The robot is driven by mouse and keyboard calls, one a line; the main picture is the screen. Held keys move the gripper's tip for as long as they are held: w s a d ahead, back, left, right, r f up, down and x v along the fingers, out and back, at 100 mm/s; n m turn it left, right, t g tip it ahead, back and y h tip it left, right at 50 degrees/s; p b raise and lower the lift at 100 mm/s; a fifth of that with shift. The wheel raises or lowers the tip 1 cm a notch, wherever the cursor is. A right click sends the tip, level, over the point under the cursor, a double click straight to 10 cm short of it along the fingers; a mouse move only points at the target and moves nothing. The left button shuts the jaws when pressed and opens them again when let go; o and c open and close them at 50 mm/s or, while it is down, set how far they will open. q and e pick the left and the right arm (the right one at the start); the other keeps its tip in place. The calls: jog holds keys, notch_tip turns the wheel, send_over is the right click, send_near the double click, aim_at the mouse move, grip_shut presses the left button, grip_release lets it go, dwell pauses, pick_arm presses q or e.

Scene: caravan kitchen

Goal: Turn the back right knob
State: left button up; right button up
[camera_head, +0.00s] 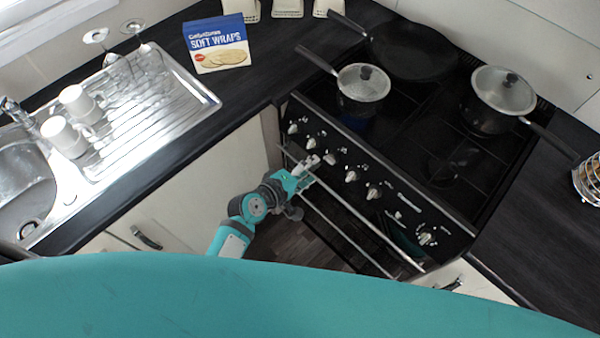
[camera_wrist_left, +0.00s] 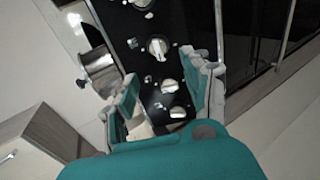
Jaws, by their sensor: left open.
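The stove front panel (camera_head: 390,205) carries a slanting row of white and silver knobs, among them one at mid-panel (camera_head: 351,175) and one at the far right end (camera_head: 427,236). Which one is the back right knob cannot be read from the labels. My left gripper (camera_head: 307,174) is open in front of the left part of the panel, close to the knobs. In the left wrist view, my left gripper (camera_wrist_left: 168,76) has its fingers spread, with a knob (camera_wrist_left: 170,86) showing between them; contact cannot be made out. My right gripper is not in view.
Rails (camera_head: 345,208) run along the stove front below the knobs. On the hob stand a small lidded saucepan (camera_head: 362,92), a dark frying pan (camera_head: 412,55) and a lidded pot (camera_head: 490,110). A soft wraps packet (camera_head: 217,45) and a sink (camera_head: 25,195) with cups are left.

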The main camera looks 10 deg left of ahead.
pick_arm(q)
jog(key=shift+v, duration=1.8)
